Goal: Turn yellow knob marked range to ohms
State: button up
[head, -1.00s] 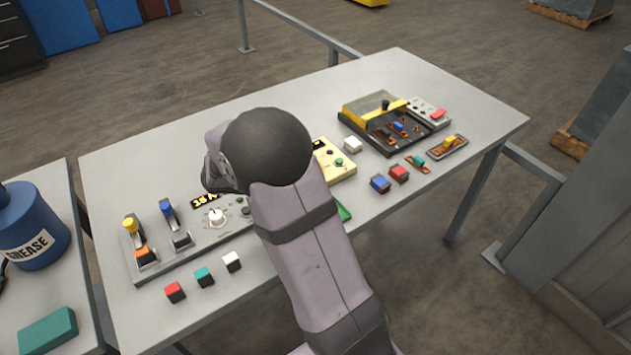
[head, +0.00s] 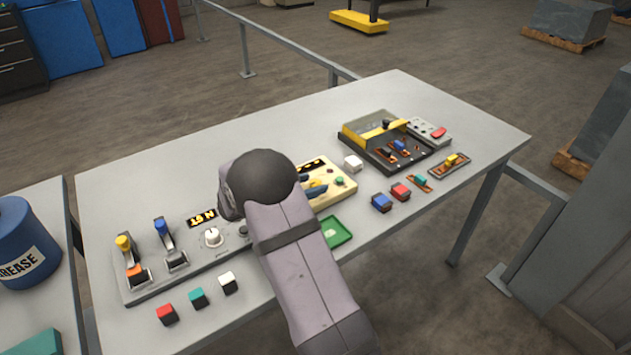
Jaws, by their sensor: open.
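The cream instrument box (head: 343,191) stands on the table just right of my arm's rounded dark joint. It carries a dark display with yellow characters and a green button. A small yellow part, possibly the yellow range knob (head: 317,183), shows on its top face. My gripper (head: 316,189) appears as dark bluish fingers beside that yellow part, open and over the box. My arm hides the left of the box. I cannot tell whether the fingers touch the knob, and its marking and pointer are too small to read.
A grey panel (head: 190,268) with levers and a white knob (head: 213,237) lies to the left. A green tray (head: 337,232) lies in front of the box. The table's back is clear.

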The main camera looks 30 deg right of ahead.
jog(key=shift+x, duration=1.35)
jog(key=c, duration=1.1)
jog(key=shift+o, duration=0.2)
jog(key=shift+m+g, duration=0.7)
jog(key=shift+g, duration=0.1)
